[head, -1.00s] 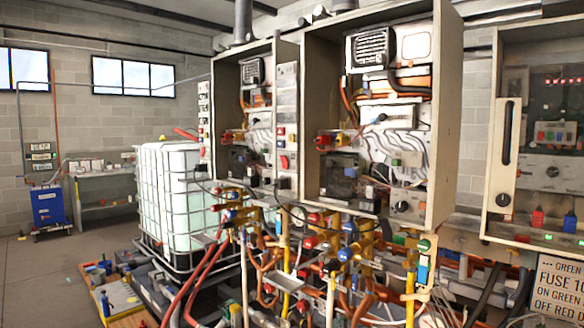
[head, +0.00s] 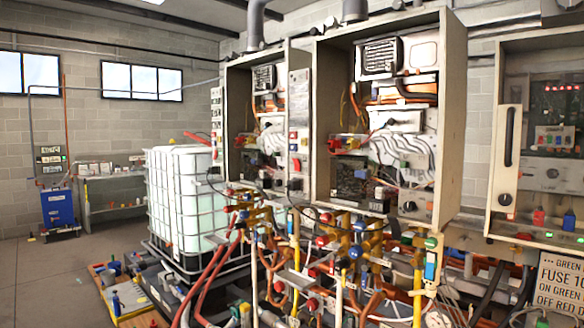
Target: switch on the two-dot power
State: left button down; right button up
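Two open tankless heater cabinets stand side by side, the left one (head: 232,110) and the larger right one (head: 452,130), with wiring and valves inside. A narrow switch strip (head: 299,125) with small coloured switches, one red, runs between them. Another strip (head: 217,125) is on the left cabinet's left edge. A third cabinet at the right has a grey control panel (head: 548,175) and a row of red lights (head: 562,87). Dot markings are too small to make out, so I cannot tell which power switch has two dots. Neither of my grippers is in view.
Coloured pipes and valves (head: 345,250) crowd the space below the cabinets. A white caged tank (head: 182,200) stands left of them. A blue unit (head: 58,208) and a bench (head: 112,185) are at the far left. A fuse sign (head: 560,285) is at lower right. Floor (head: 50,285) at left is clear.

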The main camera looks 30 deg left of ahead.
aim_at(297, 162)
jog(key=u, duration=0.05)
jog(key=i, duration=0.95)
jog(key=z, duration=0.1)
